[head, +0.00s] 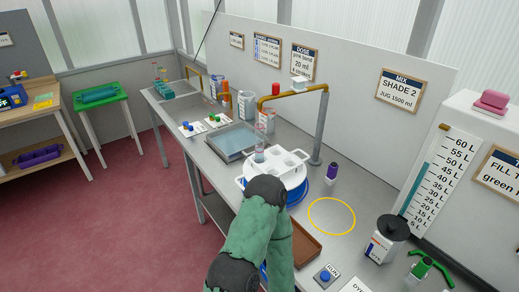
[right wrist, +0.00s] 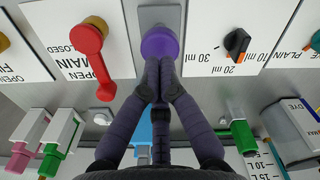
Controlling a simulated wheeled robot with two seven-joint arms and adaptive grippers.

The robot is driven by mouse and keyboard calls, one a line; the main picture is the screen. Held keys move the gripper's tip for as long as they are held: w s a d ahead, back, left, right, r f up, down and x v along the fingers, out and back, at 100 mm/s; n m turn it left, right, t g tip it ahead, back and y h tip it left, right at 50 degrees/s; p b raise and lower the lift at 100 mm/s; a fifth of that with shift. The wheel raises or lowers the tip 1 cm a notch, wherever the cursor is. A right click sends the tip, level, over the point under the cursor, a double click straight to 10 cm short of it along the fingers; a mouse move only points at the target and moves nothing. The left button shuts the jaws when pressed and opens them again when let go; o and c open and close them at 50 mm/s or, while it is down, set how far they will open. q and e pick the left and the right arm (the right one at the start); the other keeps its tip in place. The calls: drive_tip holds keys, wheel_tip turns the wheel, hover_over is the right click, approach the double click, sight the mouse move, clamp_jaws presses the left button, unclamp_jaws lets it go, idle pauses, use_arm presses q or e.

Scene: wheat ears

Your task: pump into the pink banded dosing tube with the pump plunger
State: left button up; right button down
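In the right wrist view a round purple knob (right wrist: 158,42), which looks like the pump plunger, sits on a grey plate. My right gripper (right wrist: 160,66) has its dark fingertips together at the knob's lower edge; it looks shut with nothing between the tips. I cannot tell whether it touches the knob. In the head view a clear tube (head: 259,153) stands in a white round holder (head: 296,180); a pinkish band shows faintly near its top. One of my arms, in a green sleeve, covers the holder's front, and its gripper is hidden. My left gripper is not in view.
A red valve handle (right wrist: 90,42) labelled main is left of the knob. A black and orange dial (right wrist: 237,43) with ml marks is right of it. In the head view a water tray (head: 236,141), a brown tray (head: 306,246) and a black-topped device (head: 388,238) stand on the bench.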

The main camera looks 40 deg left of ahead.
use_arm(q)
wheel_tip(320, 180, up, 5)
drive_tip(key=p, duration=0.4)
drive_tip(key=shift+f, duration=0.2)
use_arm(e)
wheel_tip(320, 180, up, 6)
drive_tip(key=shift+f, duration=0.1)
